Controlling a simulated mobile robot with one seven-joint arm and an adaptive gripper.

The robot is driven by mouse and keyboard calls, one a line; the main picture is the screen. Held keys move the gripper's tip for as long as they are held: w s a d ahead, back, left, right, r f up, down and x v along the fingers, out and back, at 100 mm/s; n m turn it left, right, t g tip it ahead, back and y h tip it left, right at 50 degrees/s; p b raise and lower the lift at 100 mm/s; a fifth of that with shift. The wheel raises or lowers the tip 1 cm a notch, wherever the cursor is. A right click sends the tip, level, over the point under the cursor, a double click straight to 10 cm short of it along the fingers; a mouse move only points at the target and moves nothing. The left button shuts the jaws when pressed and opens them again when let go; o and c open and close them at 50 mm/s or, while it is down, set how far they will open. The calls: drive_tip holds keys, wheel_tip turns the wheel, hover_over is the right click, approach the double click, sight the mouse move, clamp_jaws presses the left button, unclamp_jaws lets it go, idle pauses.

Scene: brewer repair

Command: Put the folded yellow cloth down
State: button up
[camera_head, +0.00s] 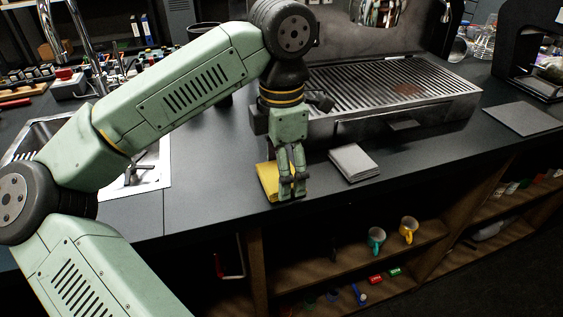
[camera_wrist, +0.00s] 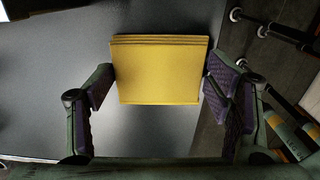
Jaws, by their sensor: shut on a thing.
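The folded yellow cloth (camera_head: 267,180) is at the front edge of the dark counter, partly hidden behind my gripper in the head view. In the wrist view the folded yellow cloth (camera_wrist: 158,75) sits flat between the two purple-padded fingers, its folded layers showing along the far edge. My gripper (camera_head: 291,186) points down, and in the wrist view its fingers (camera_wrist: 158,88) are shut on the cloth's left and right sides. The cloth is at or just above the counter; I cannot tell whether it touches.
A folded grey cloth (camera_head: 353,162) lies on the counter to the right. A grooved metal drip tray machine (camera_head: 400,95) stands behind. The sink (camera_head: 150,165) is at left. Open shelves with cups (camera_head: 376,238) are below the front edge. Bare counter (camera_head: 215,180) lies left of the cloth.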

drive_tip(key=shift+f, duration=0.2)
drive_tip(key=o, duration=1.1)
wheel_tip(320, 180, up, 11)
drive_tip(key=shift+d+f+b, duration=0.1)
drive_tip(key=shift+b, duration=0.55)
